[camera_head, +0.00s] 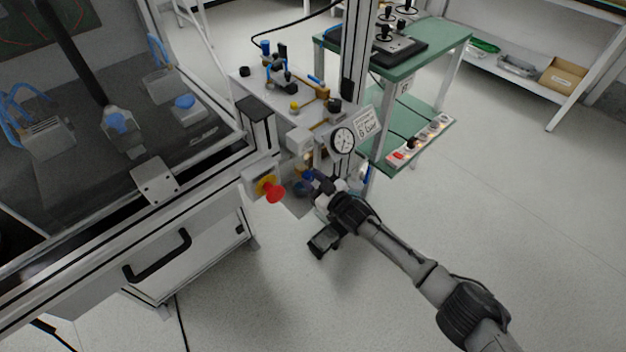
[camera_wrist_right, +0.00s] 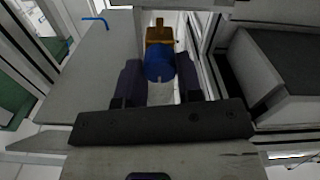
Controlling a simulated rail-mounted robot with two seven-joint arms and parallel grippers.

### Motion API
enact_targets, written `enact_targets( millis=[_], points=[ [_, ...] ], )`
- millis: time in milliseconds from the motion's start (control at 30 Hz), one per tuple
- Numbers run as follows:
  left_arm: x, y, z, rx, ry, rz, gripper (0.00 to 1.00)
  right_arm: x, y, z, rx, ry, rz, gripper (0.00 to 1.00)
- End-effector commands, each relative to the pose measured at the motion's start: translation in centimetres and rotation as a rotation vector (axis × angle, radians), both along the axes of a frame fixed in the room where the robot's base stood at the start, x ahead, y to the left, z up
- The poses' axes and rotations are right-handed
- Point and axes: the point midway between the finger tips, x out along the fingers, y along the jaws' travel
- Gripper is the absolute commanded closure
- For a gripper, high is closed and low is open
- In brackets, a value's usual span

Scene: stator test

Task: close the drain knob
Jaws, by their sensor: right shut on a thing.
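The drain knob is a blue round knob (camera_wrist_right: 159,62) on a brass-coloured fitting (camera_wrist_right: 159,33) in the right wrist view. My right gripper (camera_wrist_right: 160,80) is shut on it, with a dark finger on each side. In the head view the right gripper (camera_head: 318,184) is low beside the test stand, below the round pressure gauge (camera_head: 343,139). The knob is mostly hidden there by the gripper. My left gripper is not in view.
A red emergency stop button (camera_head: 273,192) on a yellow base sits just left of the gripper. The glazed cabinet with a black handle (camera_head: 158,257) fills the left. A green bench (camera_head: 440,42) stands behind. The floor at the front right is clear.

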Motion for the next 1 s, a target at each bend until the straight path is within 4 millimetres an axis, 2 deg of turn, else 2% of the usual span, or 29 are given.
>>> enact_targets(
  millis=[100,367,1000],
  points=[
    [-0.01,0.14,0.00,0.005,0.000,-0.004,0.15,-0.01,-0.02,-0.02,0.000,0.000,0.000,0.90],
    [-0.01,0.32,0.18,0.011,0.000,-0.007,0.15,0.00,-0.03,0.03,0.040,0.032,0.000,0.90],
    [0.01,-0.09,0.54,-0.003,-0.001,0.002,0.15,0.06,-0.09,-0.03,0.385,0.297,0.000,0.90]
  ],
)
